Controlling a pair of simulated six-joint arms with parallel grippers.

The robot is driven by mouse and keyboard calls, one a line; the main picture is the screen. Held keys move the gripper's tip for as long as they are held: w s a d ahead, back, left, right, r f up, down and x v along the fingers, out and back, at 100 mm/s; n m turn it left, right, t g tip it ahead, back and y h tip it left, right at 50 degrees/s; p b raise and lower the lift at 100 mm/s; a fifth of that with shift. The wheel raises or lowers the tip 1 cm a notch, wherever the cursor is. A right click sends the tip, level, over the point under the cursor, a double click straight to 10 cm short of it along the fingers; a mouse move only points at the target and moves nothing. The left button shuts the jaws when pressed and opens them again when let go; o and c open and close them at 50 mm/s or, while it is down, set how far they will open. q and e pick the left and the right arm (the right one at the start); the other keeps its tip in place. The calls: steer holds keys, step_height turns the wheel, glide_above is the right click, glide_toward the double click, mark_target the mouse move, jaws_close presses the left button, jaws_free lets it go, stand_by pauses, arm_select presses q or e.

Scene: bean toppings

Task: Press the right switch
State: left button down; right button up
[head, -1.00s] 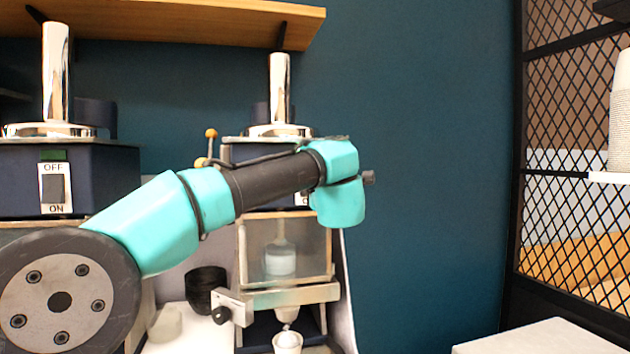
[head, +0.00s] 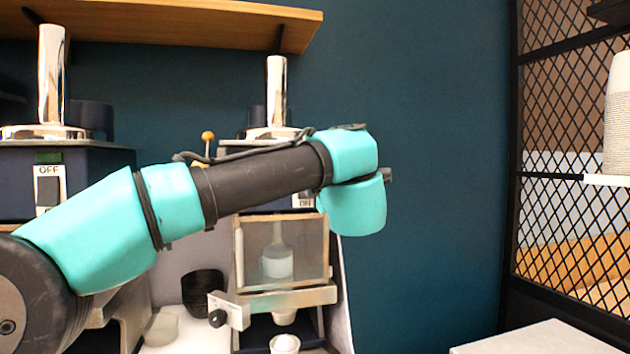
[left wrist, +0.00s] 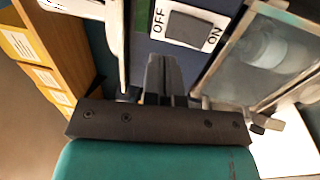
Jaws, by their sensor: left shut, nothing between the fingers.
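The right switch (left wrist: 190,30) is a dark rocker on a white plate marked OFF and ON, on the front of the right machine (left wrist: 165,60). In the head view my left arm covers most of it, and only part of its ON label (head: 305,200) shows. My left gripper (left wrist: 163,60) is shut and empty. Its fingertips are close to the switch plate, just below it in the left wrist view; I cannot tell whether they touch. In the head view the gripper is hidden behind my arm. The left switch (head: 48,189) is on the left machine. My right gripper is not in view.
A clear bean box (head: 282,250) sits below the right switch. A dark cup (head: 203,292) and a small white cup (head: 285,343) stand lower down. A wooden shelf (head: 190,22) is above, and a black mesh partition (head: 560,130) is at right.

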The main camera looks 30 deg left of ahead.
arm_select(q)
steer(key=s+d, duration=0.3)
steer(key=shift+s+d+r, duration=0.35)
steer(key=shift+s+r, duration=0.05)
